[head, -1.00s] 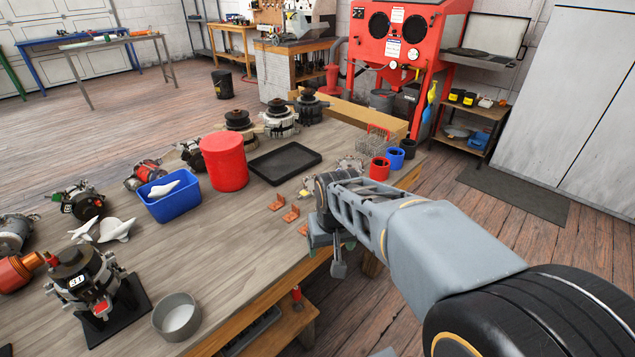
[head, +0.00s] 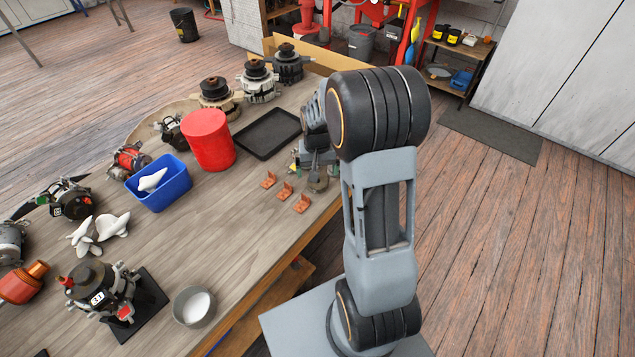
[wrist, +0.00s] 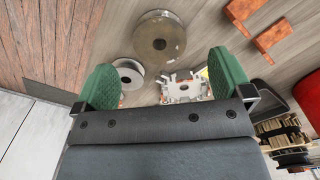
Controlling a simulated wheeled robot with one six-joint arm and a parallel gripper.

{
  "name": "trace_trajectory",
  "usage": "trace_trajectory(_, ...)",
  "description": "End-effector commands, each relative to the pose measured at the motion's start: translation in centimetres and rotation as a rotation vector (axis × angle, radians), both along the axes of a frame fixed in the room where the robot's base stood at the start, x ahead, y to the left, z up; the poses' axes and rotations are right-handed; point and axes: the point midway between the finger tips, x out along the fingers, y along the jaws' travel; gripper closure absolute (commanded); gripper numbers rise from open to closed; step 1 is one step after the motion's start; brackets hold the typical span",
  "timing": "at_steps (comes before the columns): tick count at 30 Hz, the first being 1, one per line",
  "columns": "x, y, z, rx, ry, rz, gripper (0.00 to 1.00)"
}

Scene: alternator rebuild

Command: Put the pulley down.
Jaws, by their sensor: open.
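My gripper (wrist: 164,64) is open, its two green fingers wide apart with nothing held between them. In the wrist view a large round grey-brown metal disc with a dark centre (wrist: 159,38) lies on the table past the fingertips. A smaller silver round piece (wrist: 128,72) lies beside the left finger. Either could be the pulley; I cannot tell which for certain. A pale metal bracket-like part (wrist: 185,88) shows between the fingers, partly hidden by the gripper body. In the head view a round grey disc (head: 317,178) sits near the table's right edge; my arm hides much of the gripper.
Copper-coloured brackets (head: 285,190) lie to the left of the disc. A black tray (head: 268,134), a red canister (head: 209,139) and a blue bin (head: 159,182) stand further left. Several alternators line the far side. Bare tabletop (head: 215,225) lies in front of the bin.

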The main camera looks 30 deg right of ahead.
Motion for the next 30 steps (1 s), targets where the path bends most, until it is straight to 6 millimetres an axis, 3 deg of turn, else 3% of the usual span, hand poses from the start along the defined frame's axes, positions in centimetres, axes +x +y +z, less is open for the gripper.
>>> trace_trajectory(6, 0.0, 0.0, -1.1, 0.001, 0.002, 0.000, 0.02)
trace_trajectory(18, 0.1, -0.2, -5.6, 0.000, 0.001, 0.000, 0.02)
trace_trajectory(27, 0.1, -0.2, -5.9, 0.000, 0.000, 0.000, 0.02)
trace_trajectory(30, 0.1, -0.2, -5.9, 0.000, 0.000, 0.000, 0.12)
